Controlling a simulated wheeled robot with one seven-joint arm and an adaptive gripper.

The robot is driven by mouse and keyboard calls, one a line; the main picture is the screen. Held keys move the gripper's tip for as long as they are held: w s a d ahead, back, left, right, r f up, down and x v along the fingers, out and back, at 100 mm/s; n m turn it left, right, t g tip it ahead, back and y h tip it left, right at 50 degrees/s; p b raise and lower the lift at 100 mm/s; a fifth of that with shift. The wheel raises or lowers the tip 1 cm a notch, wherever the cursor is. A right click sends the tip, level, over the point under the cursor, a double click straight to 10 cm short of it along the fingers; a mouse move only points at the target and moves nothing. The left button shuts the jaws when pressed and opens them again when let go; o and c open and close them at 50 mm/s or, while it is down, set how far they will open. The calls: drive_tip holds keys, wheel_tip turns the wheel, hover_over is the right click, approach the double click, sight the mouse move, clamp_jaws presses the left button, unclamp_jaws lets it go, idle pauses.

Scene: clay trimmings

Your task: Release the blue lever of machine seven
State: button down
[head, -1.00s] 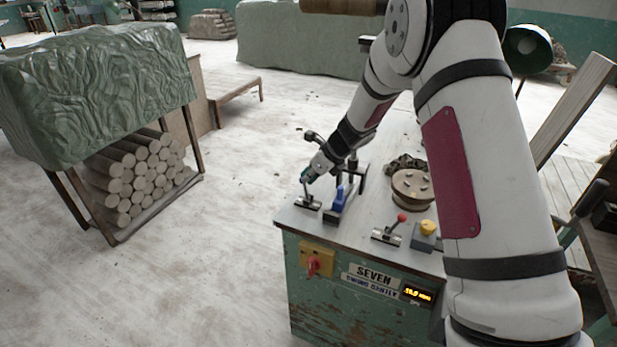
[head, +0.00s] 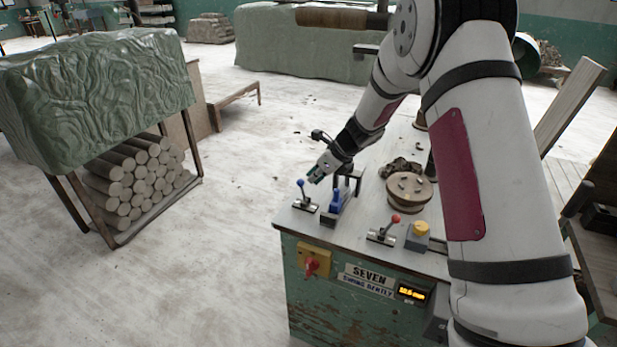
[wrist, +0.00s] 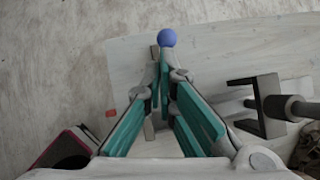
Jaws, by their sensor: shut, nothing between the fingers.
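Machine seven (head: 350,312) is a green bench with a grey top and a "SEVEN" plate. The blue lever (head: 300,184) has a round knob and stands on a small base at the top's left corner, leaning slightly left in the head view. Its knob also shows in the wrist view (wrist: 168,38), just beyond the fingertips. My gripper (head: 314,179) is shut and empty, to the right of the knob in the head view. A small gap seems to part them. The knob is uncovered; most of the shaft is hidden in the wrist view.
A blue-and-dark fixture (head: 336,201) stands right of the lever. Further right are a red-knobbed lever (head: 395,219), a yellow button (head: 421,228) and a round wooden piece (head: 409,191). A red switch (head: 311,264) is on the front. Open floor lies left.

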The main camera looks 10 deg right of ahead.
drive_tip(key=a+r+v, duration=0.1)
drive_tip(key=v, duration=0.9)
drive_tip(key=shift+w, duration=0.25)
drive_tip(key=shift+r, duration=0.1)
